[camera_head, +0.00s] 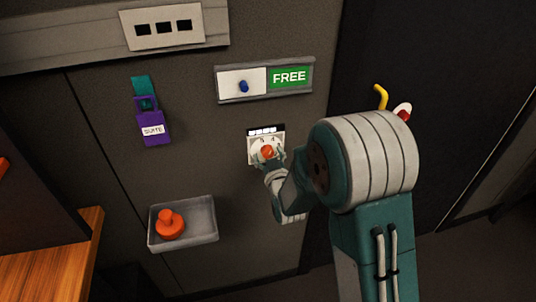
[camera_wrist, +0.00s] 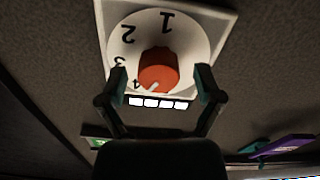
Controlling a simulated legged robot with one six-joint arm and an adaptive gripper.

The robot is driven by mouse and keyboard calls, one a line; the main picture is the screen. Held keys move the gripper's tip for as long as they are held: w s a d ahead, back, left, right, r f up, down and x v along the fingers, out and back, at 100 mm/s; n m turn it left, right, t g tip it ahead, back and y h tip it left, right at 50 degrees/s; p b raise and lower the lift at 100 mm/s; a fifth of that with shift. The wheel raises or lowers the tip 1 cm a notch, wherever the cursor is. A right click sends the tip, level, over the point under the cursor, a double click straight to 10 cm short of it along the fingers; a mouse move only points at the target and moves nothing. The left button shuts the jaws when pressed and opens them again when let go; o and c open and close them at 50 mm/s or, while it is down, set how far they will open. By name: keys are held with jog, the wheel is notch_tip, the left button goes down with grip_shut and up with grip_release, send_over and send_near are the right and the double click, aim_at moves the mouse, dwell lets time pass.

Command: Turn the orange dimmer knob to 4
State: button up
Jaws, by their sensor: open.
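The orange dimmer knob (camera_wrist: 158,72) sits on a round white dial (camera_wrist: 195,45) with numbers, upside down in the wrist view. A small white mark on the knob points to the lower left, close to the 4 (camera_wrist: 137,85); I cannot tell if it lines up exactly. My gripper (camera_wrist: 161,84) is open, with one finger on each side of the knob and a visible gap at both. In the head view the knob (camera_head: 267,152) is partly hidden by my gripper (camera_head: 268,161).
A slider plate with a blue knob (camera_head: 243,86) and a green FREE sign (camera_head: 289,77) is above the dial. A purple SUITE tag (camera_head: 152,127) hangs at left. A grey tray (camera_head: 203,226) holds an orange-red object (camera_head: 169,226) below. A wooden surface (camera_head: 50,262) is at lower left.

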jog(key=shift+c, duration=0.3)
jog(key=c, duration=1.1)
jog(key=shift+m, duration=0.3)
jog(key=o, duration=1.2)
jog(key=shift+c, duration=0.2)
jog(key=v, duration=1.2)
